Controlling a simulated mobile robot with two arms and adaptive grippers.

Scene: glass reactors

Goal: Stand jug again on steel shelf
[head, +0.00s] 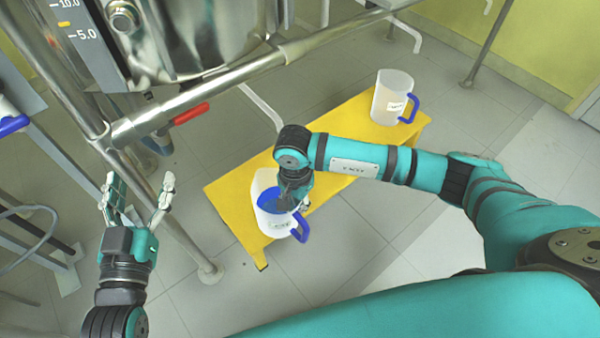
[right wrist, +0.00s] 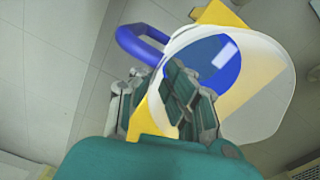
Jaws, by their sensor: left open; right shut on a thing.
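A whitish translucent jug (head: 266,217) with blue contents and a blue handle is at the left end of the yellow bench. My right gripper (head: 287,203) is shut on this jug near its rim and handle. In the right wrist view the fingers (right wrist: 172,100) overlap the jug's near side, so the exact contact is hidden; the open mouth of the jug (right wrist: 262,105) and its handle (right wrist: 140,42) show beyond. I cannot tell whether its base touches the bench. My left gripper (head: 137,197) is open and empty, left of the bench. I cannot make out the steel shelf for certain.
The yellow bench (head: 345,130) carries a second jug (head: 391,98) with a blue handle at its far right end. A steel pipe frame (head: 215,93) with a red lever (head: 190,113) and a reactor vessel stand at upper left. Floor in front of the bench is clear.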

